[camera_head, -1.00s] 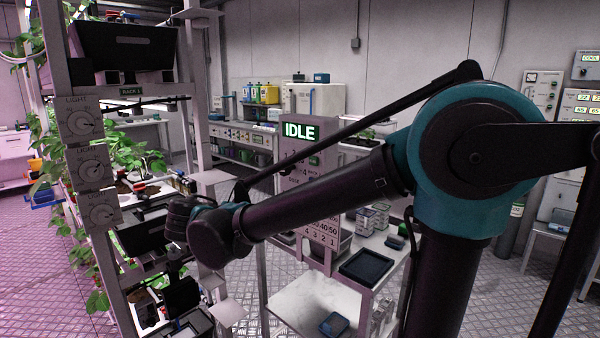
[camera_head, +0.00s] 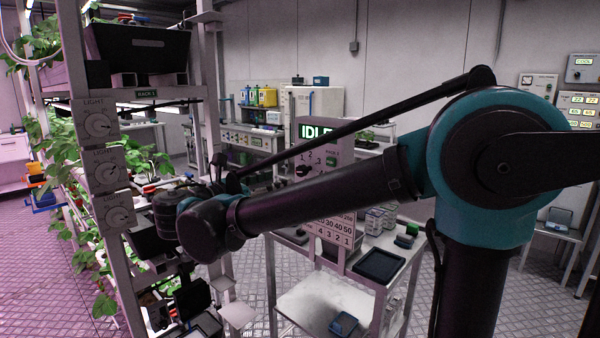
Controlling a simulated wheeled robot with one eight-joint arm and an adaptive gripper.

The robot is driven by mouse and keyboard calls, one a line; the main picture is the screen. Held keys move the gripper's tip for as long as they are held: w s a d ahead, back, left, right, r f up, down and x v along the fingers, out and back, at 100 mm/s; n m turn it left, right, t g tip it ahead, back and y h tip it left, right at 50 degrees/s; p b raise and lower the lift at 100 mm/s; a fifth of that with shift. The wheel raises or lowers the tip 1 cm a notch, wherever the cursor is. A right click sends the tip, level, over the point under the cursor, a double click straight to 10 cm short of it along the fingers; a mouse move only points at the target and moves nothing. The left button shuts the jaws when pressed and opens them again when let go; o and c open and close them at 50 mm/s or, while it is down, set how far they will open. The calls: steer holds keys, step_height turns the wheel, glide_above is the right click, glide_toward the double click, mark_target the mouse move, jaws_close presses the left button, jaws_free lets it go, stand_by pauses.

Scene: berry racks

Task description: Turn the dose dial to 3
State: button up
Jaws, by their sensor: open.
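The dosing panel (camera_head: 335,256) stands on the white bench, with a green display reading IDLE. A dark round dose dial (camera_head: 303,171) sits below the display, with the numbers 1, 2 and 3 visible around it. My arm crosses in front of the panel and hides its middle, and the dial's pointer is too small to read. My gripper (camera_head: 225,172) is open and empty. It is left of the panel in the picture, apart from the dial, partly hidden behind my wrist.
A rack post at the left carries three LIGHT dials (camera_head: 108,170), close to my wrist. Strawberry plants (camera_head: 65,150) fill the rack behind it. The floor right of the bench is clear.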

steer(key=x, duration=1)
steer(key=shift+c, duration=0.6)
jaws_close()
